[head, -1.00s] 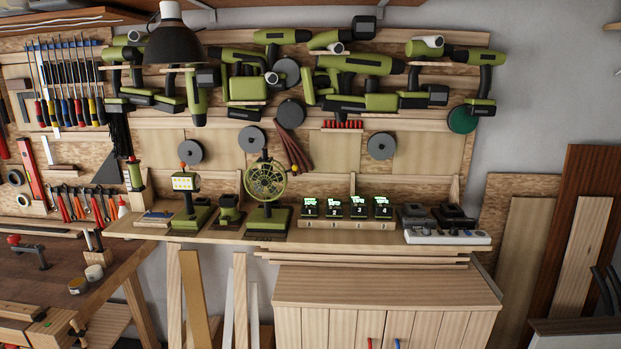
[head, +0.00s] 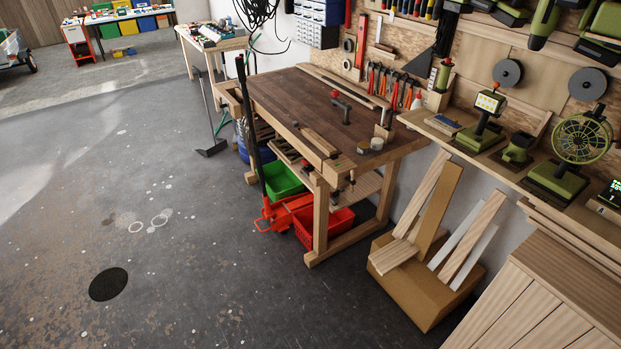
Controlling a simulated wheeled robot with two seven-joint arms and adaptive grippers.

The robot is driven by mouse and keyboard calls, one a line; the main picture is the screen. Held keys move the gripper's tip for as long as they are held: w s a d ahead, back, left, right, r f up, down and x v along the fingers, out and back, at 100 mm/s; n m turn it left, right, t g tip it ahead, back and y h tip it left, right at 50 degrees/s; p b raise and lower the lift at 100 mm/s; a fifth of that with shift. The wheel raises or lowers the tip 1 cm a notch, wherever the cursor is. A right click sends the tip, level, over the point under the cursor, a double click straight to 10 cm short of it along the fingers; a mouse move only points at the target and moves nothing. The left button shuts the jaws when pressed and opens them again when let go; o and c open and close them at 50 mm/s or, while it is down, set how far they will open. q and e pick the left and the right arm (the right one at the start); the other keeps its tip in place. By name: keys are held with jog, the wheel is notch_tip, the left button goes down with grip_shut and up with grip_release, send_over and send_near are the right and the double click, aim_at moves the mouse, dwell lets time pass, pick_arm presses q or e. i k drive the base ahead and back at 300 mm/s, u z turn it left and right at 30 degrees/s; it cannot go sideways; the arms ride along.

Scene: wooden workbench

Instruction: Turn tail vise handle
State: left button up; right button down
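The wooden workbench (head: 285,95) stands in the middle of the head view, with a dark top and pale legs. At its near corner is a wooden vise jaw (head: 337,166) with dark metal parts (head: 343,188) below it. A second pale wooden block (head: 318,141) lies along the front edge. The vise handle is too small to make out clearly, and I cannot tell which way it is turned. Neither of my grippers shows in the head view.
Open concrete floor (head: 180,260) lies left of the bench. A green bin (head: 283,180), a red bin (head: 325,228) and a red pallet-jack-like tool (head: 268,215) sit under it. A cardboard box with boards (head: 415,290) stands to the right, beside a wooden cabinet (head: 530,310).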

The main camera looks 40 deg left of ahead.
aim_at(351, 180)
jog(key=u, duration=0.8)
jog(key=k, duration=0.3)
jog(key=z, duration=1.35)
jog(key=i, duration=1.6)
jog(key=u, duration=0.4)
